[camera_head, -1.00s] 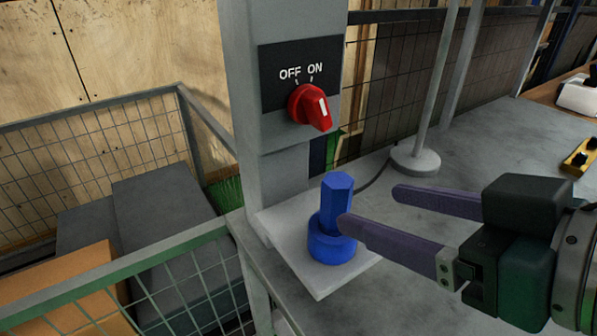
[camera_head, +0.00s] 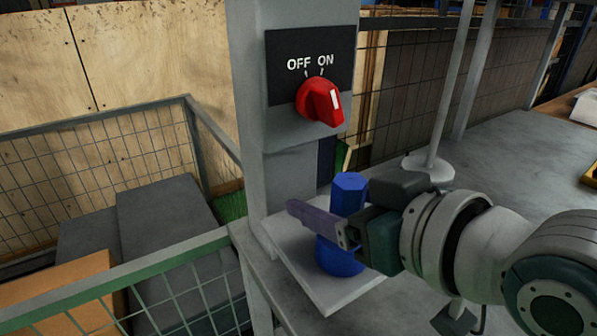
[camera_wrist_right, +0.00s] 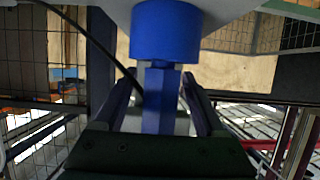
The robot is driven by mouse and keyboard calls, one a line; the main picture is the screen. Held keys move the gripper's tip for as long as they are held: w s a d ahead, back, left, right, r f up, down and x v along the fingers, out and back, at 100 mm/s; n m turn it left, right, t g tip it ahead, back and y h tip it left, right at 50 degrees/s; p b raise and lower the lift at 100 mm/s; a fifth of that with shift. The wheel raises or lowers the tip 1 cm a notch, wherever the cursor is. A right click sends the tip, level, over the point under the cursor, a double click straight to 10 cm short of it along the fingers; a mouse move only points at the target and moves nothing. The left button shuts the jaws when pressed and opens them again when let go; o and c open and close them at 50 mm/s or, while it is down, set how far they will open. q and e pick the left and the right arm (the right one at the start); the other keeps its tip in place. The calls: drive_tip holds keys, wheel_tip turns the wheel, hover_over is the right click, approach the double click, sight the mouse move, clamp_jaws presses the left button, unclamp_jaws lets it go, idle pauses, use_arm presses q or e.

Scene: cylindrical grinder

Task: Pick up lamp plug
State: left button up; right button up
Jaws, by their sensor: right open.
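The blue lamp plug (camera_head: 348,195) stands upright on a white plate (camera_head: 318,285) below the switch. It has a hexagonal upper part and a wider round base. My right gripper (camera_head: 318,215) is open and reaches in from the right at the height of the hexagonal part. Its near finger passes in front of the plug; the far finger is hidden. In the right wrist view, the plug's hexagonal part (camera_wrist_right: 160,95) lies between the two fingers, with a gap visible on each side. My left gripper is not in view.
A grey post carries a red rotary switch (camera_head: 320,101) marked OFF and ON, just above the plug. A lamp's round base (camera_head: 428,168) and pole stand behind my right arm. A green-railed mesh fence (camera_head: 130,280) is at the front left. A dark cable (camera_wrist_right: 115,60) runs behind the plug.

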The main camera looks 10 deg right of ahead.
drive_tip(key=shift+c, duration=0.3)
clamp_jaws()
idle(0.3)
